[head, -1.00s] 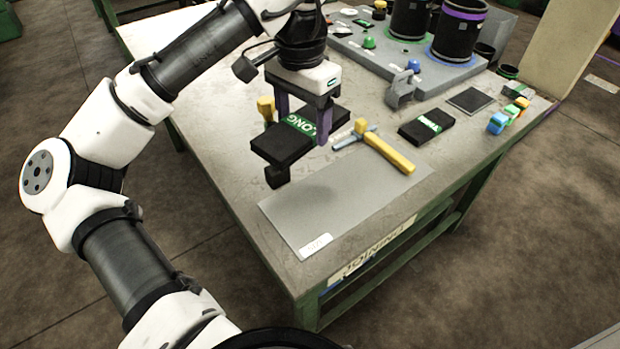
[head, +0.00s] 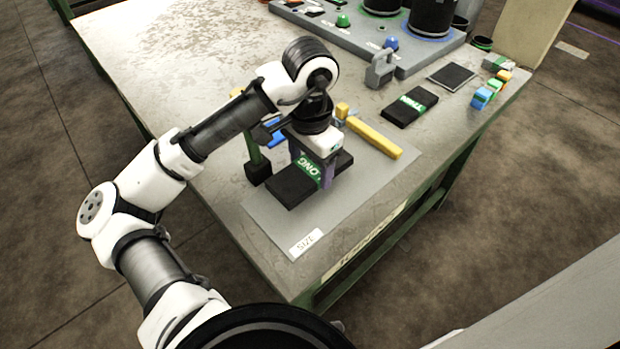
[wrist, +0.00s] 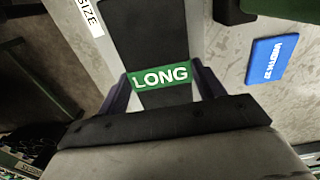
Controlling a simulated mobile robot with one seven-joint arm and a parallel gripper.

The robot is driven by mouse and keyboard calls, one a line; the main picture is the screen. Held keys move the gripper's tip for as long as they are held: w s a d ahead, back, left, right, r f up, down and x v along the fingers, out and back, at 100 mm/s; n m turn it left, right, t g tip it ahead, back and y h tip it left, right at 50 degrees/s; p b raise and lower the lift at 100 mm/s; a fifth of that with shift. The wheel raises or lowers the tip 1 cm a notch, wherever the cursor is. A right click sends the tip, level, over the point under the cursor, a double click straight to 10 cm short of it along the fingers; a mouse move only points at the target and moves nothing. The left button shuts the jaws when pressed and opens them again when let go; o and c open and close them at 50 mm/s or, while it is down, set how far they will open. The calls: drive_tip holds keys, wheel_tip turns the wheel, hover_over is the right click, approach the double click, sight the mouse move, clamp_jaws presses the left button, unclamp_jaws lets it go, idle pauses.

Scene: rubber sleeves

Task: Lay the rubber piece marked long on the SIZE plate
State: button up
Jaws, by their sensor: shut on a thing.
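The rubber piece marked long (head: 290,188) is a flat black block with a green LONG band. It is over the grey SIZE plate (head: 272,231); whether it touches the plate I cannot tell. My gripper (head: 318,172) is shut on this piece across its middle, one purple finger at each long side. In the wrist view the LONG band (wrist: 160,77) lies between the two fingers (wrist: 160,90), and the plate's SIZE label (wrist: 88,17) shows at the upper left.
A black-footed green tool (head: 258,170) stands at the plate's left edge, near a blue tag (wrist: 267,61). Another black piece with a green band (head: 410,106) lies farther right. The plate's front is clear.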

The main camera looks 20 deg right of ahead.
sight(310, 180)
drive_tip(key=shift+f, duration=2.4)
drive_tip(key=o, duration=1.2)
drive_tip(key=shift+f, duration=0.15)
drive_tip(key=shift+c, duration=0.2)
wheel_tip(310, 180, up, 12)
drive_tip(key=shift+r, duration=0.2)
